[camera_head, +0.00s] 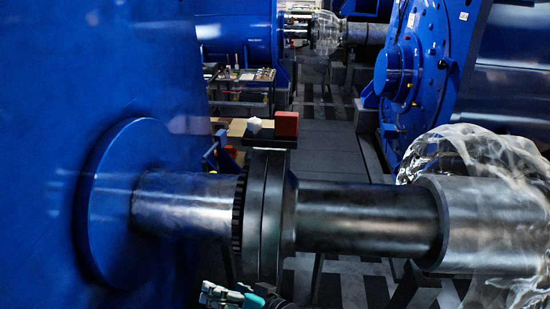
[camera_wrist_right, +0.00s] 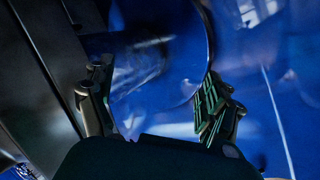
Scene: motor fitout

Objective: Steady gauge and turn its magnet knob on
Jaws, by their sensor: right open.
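No gauge or magnet knob can be made out with certainty in either view. A red block (camera_head: 286,123) and a small white piece (camera_head: 254,125) show just above the shaft coupling (camera_head: 270,210) in the head view; I cannot tell whether they belong to the gauge. My right gripper (camera_head: 232,294) shows at the bottom edge of the head view, below the coupling, with pale and teal finger parts. In the right wrist view its fingers (camera_wrist_right: 155,108) are spread apart with nothing held between them, in front of a shiny blue surface (camera_wrist_right: 155,60). My left gripper is not in view.
A large blue motor housing (camera_head: 60,120) fills the left. A steel shaft (camera_head: 365,217) runs right from the coupling into a thicker sleeve (camera_head: 480,222) with a transparent cover (camera_head: 480,150). A tool bench (camera_head: 240,75) stands behind.

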